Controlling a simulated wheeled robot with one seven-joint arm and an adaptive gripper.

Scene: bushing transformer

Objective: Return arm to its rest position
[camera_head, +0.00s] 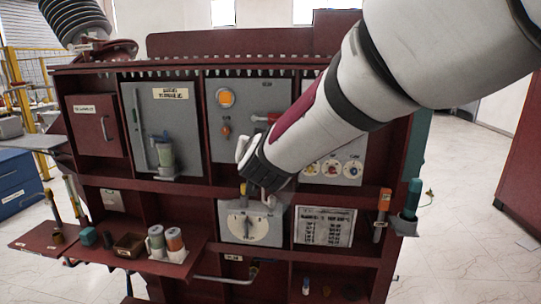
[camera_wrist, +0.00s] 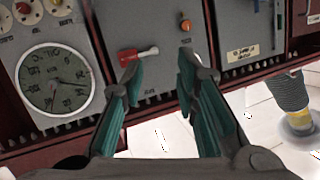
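My white arm reaches in from the upper right in the head view and covers part of the red-brown cabinet (camera_head: 190,215). Its dark-ringed wrist is in front of the middle panels. In the head view the gripper's fingers are hidden or too small to tell. In the wrist view my gripper (camera_wrist: 158,68) has two teal-padded fingers standing apart, with nothing between them. I cannot tell whether the gripper touches anything.
A round gauge (camera_wrist: 55,80) shows in the wrist view. Cups (camera_head: 175,243) stand on a fold-out shelf at lower left. Tools (camera_head: 410,200) hang at the cabinet's right edge. Open floor (camera_head: 465,210) lies right.

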